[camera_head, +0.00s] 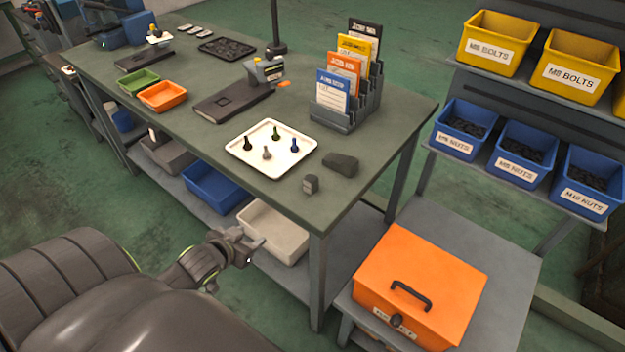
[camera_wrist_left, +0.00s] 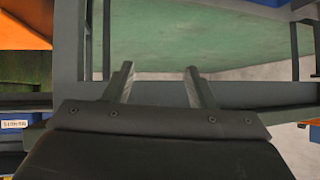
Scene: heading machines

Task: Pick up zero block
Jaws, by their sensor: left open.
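A small grey block (camera_head: 311,184) with a faint mark on its face stands near the front right corner of the workbench (camera_head: 330,205). It looks like the zero block, but its mark is too small to read. My left gripper (camera_head: 254,250) is in front of the bench, lower left of the block and apart from it. In the left wrist view my left gripper (camera_wrist_left: 158,70) has its two fingers apart with nothing between them. The block is not identifiable in that view. My right gripper is not in view.
A dark lump (camera_head: 340,164) lies just behind the block. A white tray (camera_head: 240,155) with several small upright pieces is to its left. A card rack (camera_head: 345,119) stands behind. An orange box (camera_head: 420,275) is at the lower right. Bins fill the bench's lower shelf.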

